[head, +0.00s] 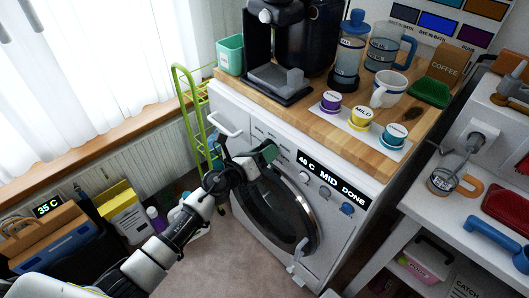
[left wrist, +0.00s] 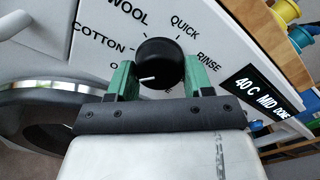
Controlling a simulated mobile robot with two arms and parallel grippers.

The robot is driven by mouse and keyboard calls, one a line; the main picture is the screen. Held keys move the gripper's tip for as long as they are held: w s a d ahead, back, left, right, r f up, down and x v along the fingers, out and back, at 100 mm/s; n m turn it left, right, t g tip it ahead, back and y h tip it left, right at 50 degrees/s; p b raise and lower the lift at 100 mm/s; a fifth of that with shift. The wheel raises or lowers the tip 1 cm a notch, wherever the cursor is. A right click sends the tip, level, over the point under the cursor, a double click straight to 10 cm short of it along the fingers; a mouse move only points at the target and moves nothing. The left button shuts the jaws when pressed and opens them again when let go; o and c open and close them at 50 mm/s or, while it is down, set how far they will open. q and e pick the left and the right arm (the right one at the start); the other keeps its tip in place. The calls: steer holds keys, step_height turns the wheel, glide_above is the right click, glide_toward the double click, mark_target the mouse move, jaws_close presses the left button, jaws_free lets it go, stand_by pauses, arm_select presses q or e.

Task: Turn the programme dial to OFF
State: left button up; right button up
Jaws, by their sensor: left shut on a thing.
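The programme dial (left wrist: 160,60) is a round black knob on the white washing machine's front panel. My left gripper (left wrist: 160,76) has its two green fingers closed on opposite sides of the dial. A short white mark shows at the dial's lower left. The labels WOOL, QUICK, RINSE and COTTON are readable around it. A label starting with O at lower left and one at the bottom are partly hidden by my gripper. In the head view my left gripper (head: 268,155) reaches the panel and hides the dial. My right gripper is not in view.
The washing machine's round door (head: 275,217) lies below the panel. A display (head: 330,178) reads 40 C MID DONE, with small knobs under it. The wooden worktop (head: 300,115) above holds a coffee machine, jars, a mug (head: 388,88) and labelled pods. A green rack (head: 190,110) stands left.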

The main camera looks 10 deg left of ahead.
arm_select(q)
steer(key=o, duration=0.9)
steer(key=v, duration=1.1)
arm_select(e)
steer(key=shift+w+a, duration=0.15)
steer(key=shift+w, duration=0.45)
arm_select(q)
steer(key=shift+w+f, duration=0.1)
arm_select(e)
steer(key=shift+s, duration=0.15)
